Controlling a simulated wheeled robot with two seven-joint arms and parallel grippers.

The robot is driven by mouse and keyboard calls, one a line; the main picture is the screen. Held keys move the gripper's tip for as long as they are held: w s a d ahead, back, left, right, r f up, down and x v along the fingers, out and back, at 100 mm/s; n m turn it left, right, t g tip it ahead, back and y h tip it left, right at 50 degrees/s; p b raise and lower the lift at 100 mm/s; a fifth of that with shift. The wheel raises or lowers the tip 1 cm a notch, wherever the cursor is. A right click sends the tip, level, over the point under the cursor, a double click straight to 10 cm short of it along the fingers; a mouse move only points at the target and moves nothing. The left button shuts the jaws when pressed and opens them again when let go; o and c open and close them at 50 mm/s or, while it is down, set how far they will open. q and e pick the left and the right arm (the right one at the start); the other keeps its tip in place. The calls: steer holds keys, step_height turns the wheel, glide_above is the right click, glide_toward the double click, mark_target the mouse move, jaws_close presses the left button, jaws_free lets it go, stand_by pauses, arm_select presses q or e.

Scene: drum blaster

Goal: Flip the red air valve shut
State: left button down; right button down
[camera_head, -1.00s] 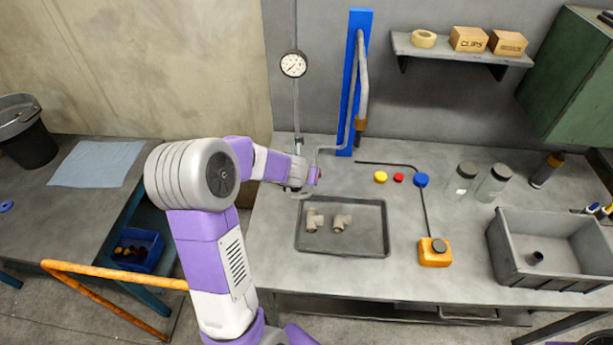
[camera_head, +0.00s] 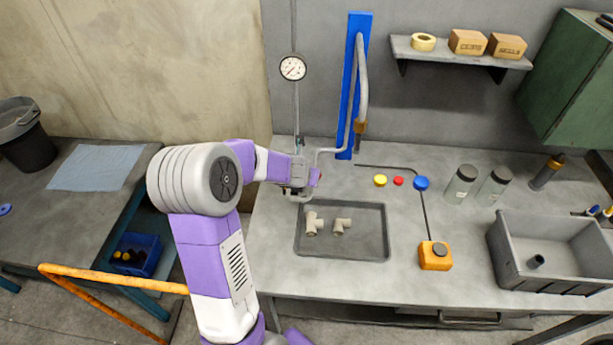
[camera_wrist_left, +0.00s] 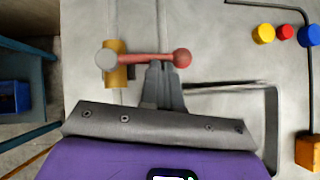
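The red valve lever (camera_wrist_left: 148,58) shows in the left wrist view, lying crosswise with a red ball at its right end. Its left end meets a brass valve body (camera_wrist_left: 115,70) with a grey cap. My left gripper (camera_wrist_left: 161,68) has its fingers together, with the tips right at the lever, between the valve body and the ball. I cannot tell for certain whether they touch it. In the head view my left gripper (camera_head: 298,190) is by the tray's back left corner, and my arm hides the valve there. My right gripper is out of view.
A grey tray (camera_head: 345,254) with two pipe fittings lies on the bench. Yellow (camera_head: 380,180), red (camera_head: 398,180) and blue (camera_head: 421,182) buttons, an orange box (camera_head: 434,258) and a grey bin (camera_head: 550,275) stand to the right. A blue post (camera_head: 350,90) and gauge (camera_head: 292,67) are behind.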

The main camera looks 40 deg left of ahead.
arm_select(q)
steer(key=shift+d, duration=0.1)
steer(key=s+d+f+p+v, duration=0.1)
steer(key=p+v, duration=0.3)
steer(key=v, duration=0.9)
steer(key=shift+d+f, duration=0.3)
steer(key=shift+d, duration=0.35)
steer(key=shift+p, duration=0.3)
